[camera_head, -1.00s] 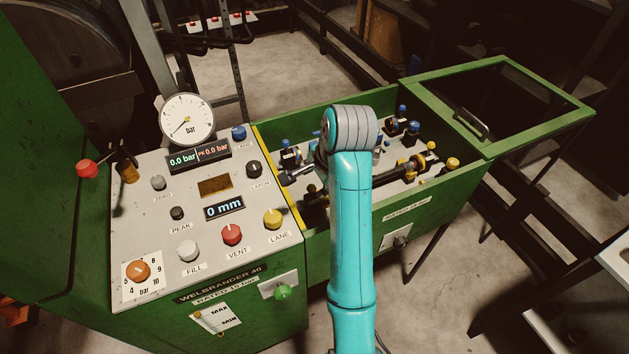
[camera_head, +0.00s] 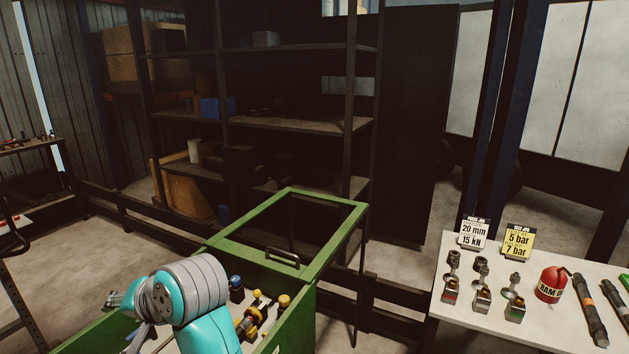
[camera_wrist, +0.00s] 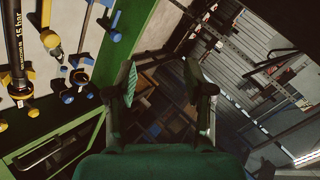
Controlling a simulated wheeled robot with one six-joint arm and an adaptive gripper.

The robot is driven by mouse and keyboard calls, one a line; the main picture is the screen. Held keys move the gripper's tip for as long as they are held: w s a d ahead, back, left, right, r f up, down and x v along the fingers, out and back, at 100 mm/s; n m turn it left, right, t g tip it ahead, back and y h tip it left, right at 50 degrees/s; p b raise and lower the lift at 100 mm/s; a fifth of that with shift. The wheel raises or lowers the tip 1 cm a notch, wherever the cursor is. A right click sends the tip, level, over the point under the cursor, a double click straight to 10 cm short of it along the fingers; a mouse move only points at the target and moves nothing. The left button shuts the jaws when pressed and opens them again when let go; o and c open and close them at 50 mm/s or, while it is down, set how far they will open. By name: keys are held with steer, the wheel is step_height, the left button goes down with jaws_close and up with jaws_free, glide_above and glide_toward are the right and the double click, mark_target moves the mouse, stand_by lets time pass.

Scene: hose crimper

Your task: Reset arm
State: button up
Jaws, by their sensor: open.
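My gripper (camera_wrist: 158,85) shows in the wrist view with its two fingers spread apart and nothing between them. My teal arm with its grey wrist shows at the lower left of the head view, over the green crimper trough (camera_head: 310,318). In the wrist view the trough's green wall (camera_wrist: 135,25) runs just left of my gripper. The crimper's control panel is outside the head view.
A white table (camera_head: 450,320) at the right carries a white card (camera_head: 473,233), a yellow card (camera_head: 517,240), several small fittings, a red bottle (camera_head: 551,284) and dark hose pieces (camera_head: 588,310). Dark shelving (camera_head: 290,122) stands behind.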

step_height(320, 180, up, 4)
steer(key=w+d+n+t+y, duration=0.1)
steer(key=w+d+t+y, duration=0.1)
steer(key=w, duration=0.1)
steer(key=w+d+f+m+t, duration=0.1)
steer(key=w+d+f+t, duration=0.15)
steer(key=d+f, duration=1)
steer(key=s+d+f+m+t+h, duration=0.1)
steer(key=s+d+f+t+h, duration=0.15)
steer(key=s+d+f, duration=0.45)
steer(key=s+d+f+m+t+h, duration=0.1)
steer(key=s+d+f+m+h, duration=0.15)
steer(key=d+f, duration=0.9)
steer(key=s+d+f+t+h, duration=0.2)
steer(key=s+d+f+h, duration=0.15)
steer(key=s+d, duration=1.2)
steer(key=s+d+r+h, duration=0.1)
steer(key=s+r, duration=0.1)
steer(key=s, duration=0.5)
steer(key=s+d+r+n+h, duration=0.1)
steer(key=s+d+r, duration=0.1)
steer(key=s, duration=0.5)
steer(key=s+d+r+h, duration=0.1)
steer(key=s+d+r, duration=0.1)
steer(key=s, duration=0.5)
steer(key=shift+r+t+h, duration=0.35)
steer(key=shift+r+t, duration=0.05)
steer(key=shift+r, duration=0.4)
